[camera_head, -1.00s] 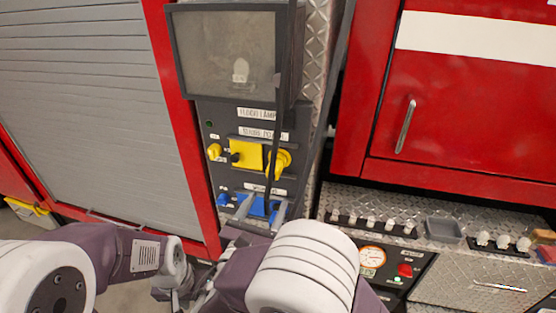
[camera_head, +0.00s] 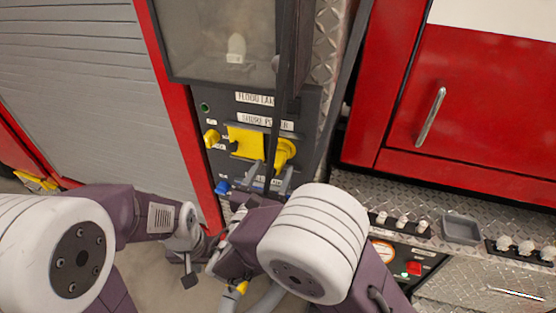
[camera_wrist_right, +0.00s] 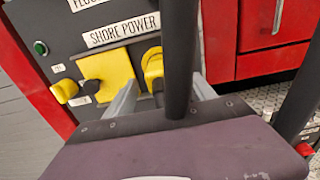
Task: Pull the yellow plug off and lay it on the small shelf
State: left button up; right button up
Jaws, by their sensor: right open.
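The yellow plug (camera_head: 285,152) sits in the shore power row of the dark panel, right of a square yellow cover (camera_head: 245,142). It also shows in the right wrist view (camera_wrist_right: 153,66), partly behind a dark bar. My right gripper (camera_head: 268,180) is open just below the plug in the head view. In the wrist view its two pale fingers (camera_wrist_right: 163,92) lie to either side of the plug's lower part; I see no clear contact. My left arm's end (camera_head: 188,272) hangs low, its jaws unclear. A diamond-plate ledge (camera_head: 345,202) lies to the right; whether it is the small shelf is unclear.
A dark open door edge (camera_head: 290,75) stands upright close to the plug. A grey tray (camera_head: 462,229) and several white knobs stand on the ledge. A red cabinet (camera_head: 480,100) hangs above it. A blue cap (camera_head: 222,187) is low on the panel.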

aim_at(279, 157)
jog(key=x, duration=0.5)
jog(key=shift+w+d, duration=0.1)
jog(key=shift+w, duration=0.2)
jog(key=shift+r, duration=0.1)
jog(key=shift+s, duration=0.15)
jog(key=shift+b, duration=0.3)
dwell(0.5)
grip_shut()
jog(key=shift+v, duration=2.95)
